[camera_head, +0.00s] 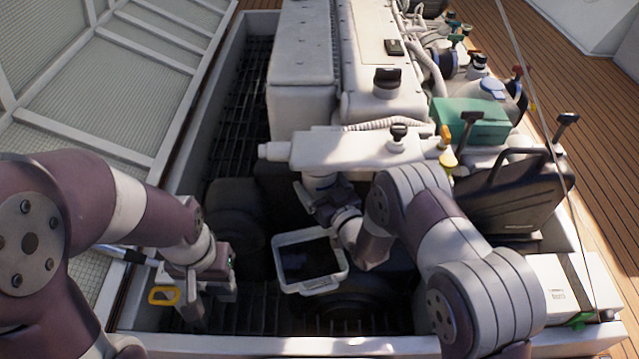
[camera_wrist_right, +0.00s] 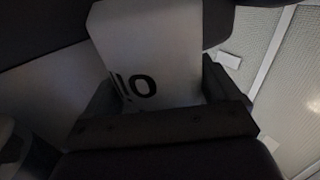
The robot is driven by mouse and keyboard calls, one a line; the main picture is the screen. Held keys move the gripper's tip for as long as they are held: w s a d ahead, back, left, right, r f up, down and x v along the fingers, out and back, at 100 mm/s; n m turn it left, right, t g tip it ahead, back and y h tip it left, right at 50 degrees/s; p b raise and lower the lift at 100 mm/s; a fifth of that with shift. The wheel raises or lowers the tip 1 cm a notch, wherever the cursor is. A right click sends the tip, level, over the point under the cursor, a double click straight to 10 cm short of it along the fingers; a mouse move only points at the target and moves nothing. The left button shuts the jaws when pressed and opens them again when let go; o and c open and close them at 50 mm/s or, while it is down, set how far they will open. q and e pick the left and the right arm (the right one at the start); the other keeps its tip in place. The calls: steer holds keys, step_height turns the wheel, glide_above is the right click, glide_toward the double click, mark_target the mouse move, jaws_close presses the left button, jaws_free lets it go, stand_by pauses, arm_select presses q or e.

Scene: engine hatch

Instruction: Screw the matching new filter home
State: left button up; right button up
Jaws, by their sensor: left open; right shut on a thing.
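A white filter (camera_wrist_right: 150,50) with dark lettering sits between the fingers of my right gripper (camera_wrist_right: 165,105) in the right wrist view. In the head view, part of the filter (camera_head: 318,182) shows under the white engine housing (camera_head: 360,150), with my right gripper (camera_head: 320,200) shut around it. The filter's top meets the housing's underside or lies close to it; I cannot tell whether the threads are engaged. My left gripper (camera_head: 208,300) is open and empty, low at the left of the bay.
A white tray (camera_head: 283,270) holding dark liquid stands below my right gripper. A yellow ring handle (camera_head: 163,296) is beside my left gripper. A black case (camera_head: 515,200), a green box (camera_head: 470,122) and a white carton (camera_head: 556,285) are at the right. The raised hatch (camera_head: 110,90) is at left.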

steer(key=shift+r+p, duration=0.45)
stand_by(0.7)
steer(key=o, duration=0.8)
steer(key=shift+f, duration=0.1)
